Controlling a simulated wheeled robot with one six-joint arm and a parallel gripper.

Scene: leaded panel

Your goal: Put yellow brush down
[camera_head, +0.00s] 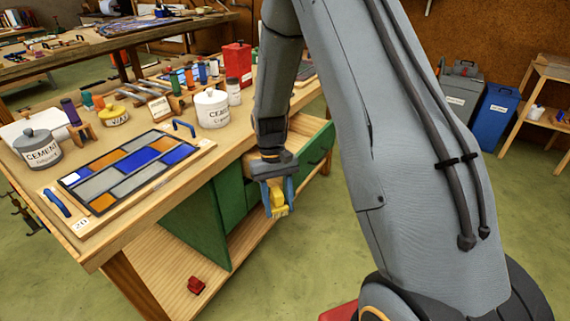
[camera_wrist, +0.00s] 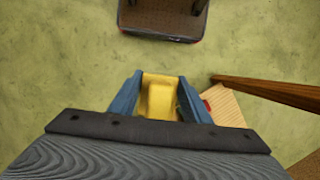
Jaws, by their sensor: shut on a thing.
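My gripper (camera_head: 277,199) is shut on the yellow brush (camera_head: 277,204). It holds the brush in the air in front of the workbench's right front edge, beside the open drawer, with green floor below. In the wrist view the yellow brush (camera_wrist: 160,98) sits between the blue fingers of my gripper (camera_wrist: 160,90). The brush's bristles cannot be made out. The leaded panel (camera_head: 130,170), with blue, orange and grey panes, lies on a wooden board with blue handles on the workbench (camera_head: 92,245).
An open drawer (camera_head: 312,140) juts from the bench beside my gripper. A white pot (camera_head: 211,108), a grey cement pot (camera_head: 38,149), a yellow pot (camera_head: 117,115) and a red can (camera_head: 237,62) stand on the bench. A red object (camera_head: 196,285) lies on the lower shelf.

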